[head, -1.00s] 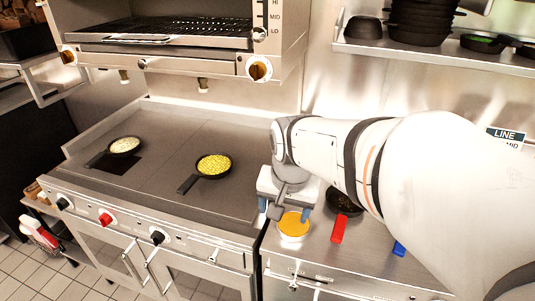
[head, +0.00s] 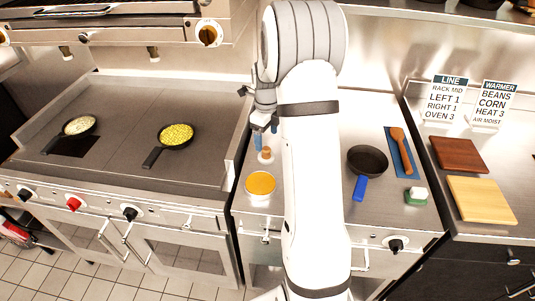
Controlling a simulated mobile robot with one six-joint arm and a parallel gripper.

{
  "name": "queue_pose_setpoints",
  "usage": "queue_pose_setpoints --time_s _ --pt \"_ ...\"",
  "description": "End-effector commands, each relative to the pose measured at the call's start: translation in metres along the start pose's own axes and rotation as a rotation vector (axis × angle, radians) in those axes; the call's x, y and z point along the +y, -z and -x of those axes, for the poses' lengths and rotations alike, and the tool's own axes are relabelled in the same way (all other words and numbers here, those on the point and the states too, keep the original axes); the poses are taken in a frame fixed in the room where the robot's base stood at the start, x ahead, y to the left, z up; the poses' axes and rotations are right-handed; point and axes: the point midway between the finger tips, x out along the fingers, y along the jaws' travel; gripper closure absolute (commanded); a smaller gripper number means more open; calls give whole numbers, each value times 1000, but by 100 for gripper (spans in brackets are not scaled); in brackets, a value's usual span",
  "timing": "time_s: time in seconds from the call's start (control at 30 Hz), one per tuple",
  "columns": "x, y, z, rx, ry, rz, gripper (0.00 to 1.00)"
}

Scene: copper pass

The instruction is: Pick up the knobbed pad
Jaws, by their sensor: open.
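What looks like the knobbed pad (head: 265,156), a small pale round base with a brown knob on top, stands on the steel counter behind a round orange-yellow dish. My gripper (head: 266,136) is open, with its blue-tipped fingers pointing down just above and around the knob's level. It holds nothing that I can see. I cannot tell whether a finger touches the knob. My arm covers the counter just right of the pad.
The orange-yellow dish (head: 260,184) sits close in front. A griddle with a pan of corn (head: 175,135) lies left. Right of my arm are a blue-handled pan (head: 367,160), a wooden utensil on a blue mat (head: 402,150), a green-and-white block (head: 416,196) and boards (head: 482,198).

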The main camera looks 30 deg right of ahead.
Motion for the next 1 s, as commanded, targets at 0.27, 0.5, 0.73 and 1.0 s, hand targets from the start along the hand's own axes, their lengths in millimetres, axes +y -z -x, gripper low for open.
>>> queue_pose_setpoints --time_s 0.27,0.5,0.73,1.0 --pt "0 1 -30 4 -4 -6 22" --pt "0 0 -64 3 -3 -5 22" --pt "0 0 -74 0 0 -5 22" --pt "-1 0 -74 1 -1 -5 36"
